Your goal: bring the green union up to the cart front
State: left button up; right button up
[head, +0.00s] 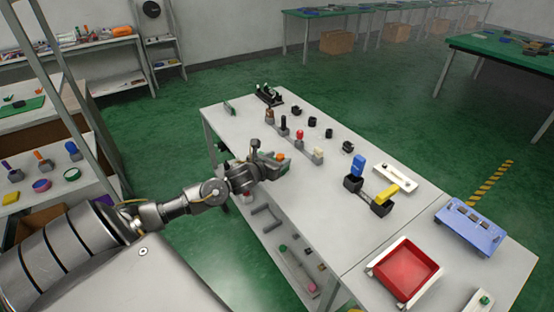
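My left gripper (279,165) is over the near left edge of the long white table (330,215). A small orange piece (280,156) with a little green beside it shows right at its fingertips. The fingers partly hide this piece, and I cannot tell whether they are shut on it or only near it. I cannot pick out the green union for certain. A flat green piece (230,107) stands at the table's far left corner. A small green knob (484,300) shows at the bottom right. My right gripper is not in view.
A row of levers with a red knob (299,134) stands behind my gripper. A blue-handled lever (357,166) and a yellow-handled one (386,195) are to the right. A red tray (405,270) and a blue fixture (469,226) sit nearer right. The table's middle front is clear.

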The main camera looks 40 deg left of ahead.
pick_arm(q)
jog(key=shift+r, duration=0.1)
jog(key=shift+r, duration=0.15)
jog(key=b+v, duration=0.1)
jog(key=v, duration=1.1)
jog(key=shift+b, duration=0.35)
